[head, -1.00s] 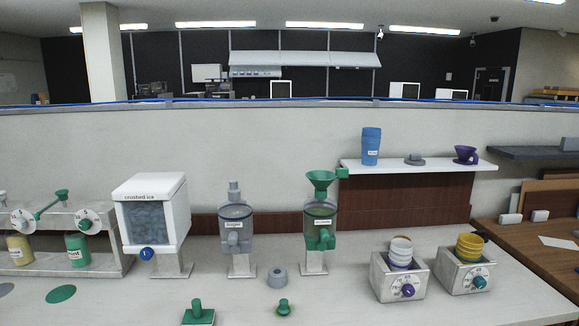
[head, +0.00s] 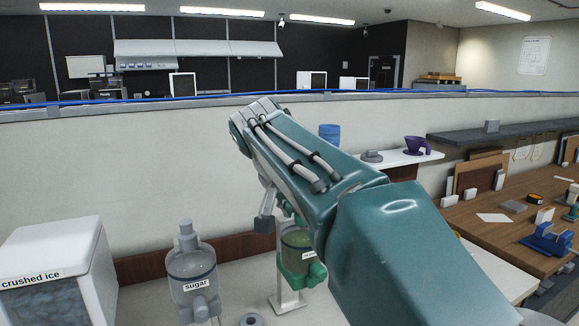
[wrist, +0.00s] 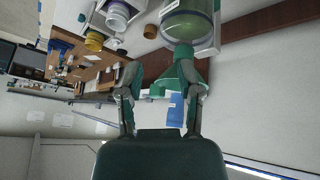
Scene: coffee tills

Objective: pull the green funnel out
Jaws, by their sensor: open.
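The green funnel (wrist: 183,72) sits on the dispenser with the green base; that dispenser (wrist: 186,24) appears upside down at the top of the wrist view. In the head view the dispenser (head: 297,245) shows below my arm, and the funnel is mostly hidden behind the arm. My gripper (wrist: 160,88) is open, one finger on each side of the view, with the funnel between them nearer the right finger. I cannot tell whether that finger touches it. In the head view one grey fingertip of my gripper (head: 266,222) hangs just left of the funnel's place.
The sugar dispenser (head: 192,275) and crushed ice box (head: 60,270) stand to the left. A shelf (head: 400,161) behind holds a blue cup stack (head: 329,132) and a purple dripper (head: 416,146). A wooden table (head: 500,215) lies right.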

